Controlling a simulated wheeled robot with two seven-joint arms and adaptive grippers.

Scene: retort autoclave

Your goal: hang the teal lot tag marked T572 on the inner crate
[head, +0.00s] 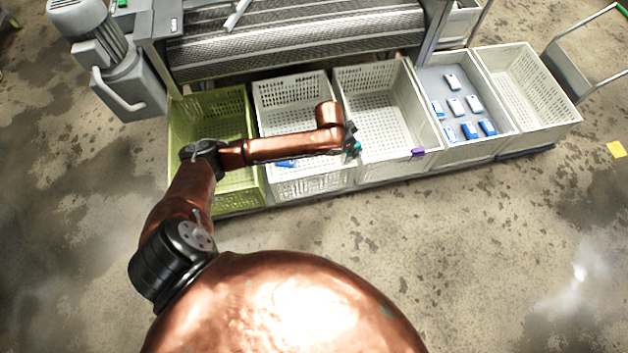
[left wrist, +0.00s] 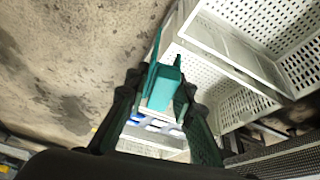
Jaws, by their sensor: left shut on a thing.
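My left gripper (head: 351,141) is shut on the teal lot tag (head: 357,149). In the head view it is over the front edge between two white crates. The left wrist view shows the teal tag (left wrist: 163,88) between the fingers of my left gripper (left wrist: 161,92), standing out beyond the fingertips. Its marking cannot be read. The crate row holds a white crate (head: 310,184) with a blue thing inside, partly hidden by my arm, and an empty white crate (head: 399,168) with a purple tag (head: 418,152) on its front rim. I cannot tell which is the inner crate. My right gripper is out of view.
A green crate (head: 238,204) stands at the left end. A grey-floored crate (head: 470,150) holds several blue and white packs, and a cream crate (head: 545,125) stands at the right end. A slatted machine (head: 300,40) is behind the row. The floor in front is clear.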

